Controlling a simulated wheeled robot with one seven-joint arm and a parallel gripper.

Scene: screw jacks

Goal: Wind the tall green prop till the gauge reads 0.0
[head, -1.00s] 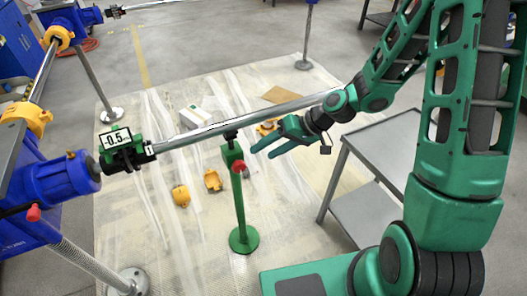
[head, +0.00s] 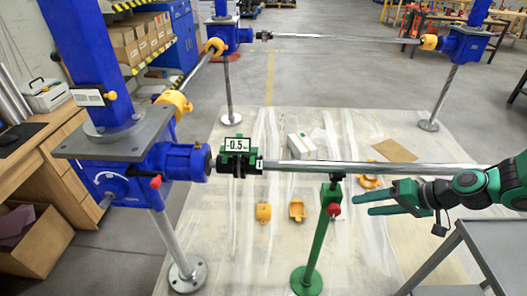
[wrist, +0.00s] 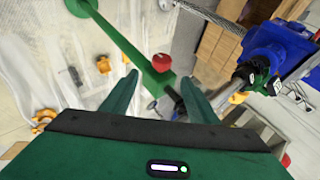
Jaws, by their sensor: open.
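The tall green prop (head: 319,245) stands on a round foot on the sheet, its top under the long steel shaft (head: 375,167). A red knob (head: 333,210) sits on its side near the top. The gauge (head: 238,144) is clamped on the shaft at left and reads -0.5. My gripper (head: 362,204) is open and empty, just right of the knob and below the shaft, pointing left. In the wrist view the prop (wrist: 130,45) runs up left beyond my open fingers, and the red knob (wrist: 104,65) shows ahead, between the fingertips and apart from them.
A grey cart (head: 490,225) stands at lower right, under my arm. Blue screw jacks (head: 175,160) stand at left and behind. Yellow covers (head: 264,212), a white box (head: 300,145) and cardboard (head: 394,150) lie on the sheet. The floor left of the prop is mostly clear.

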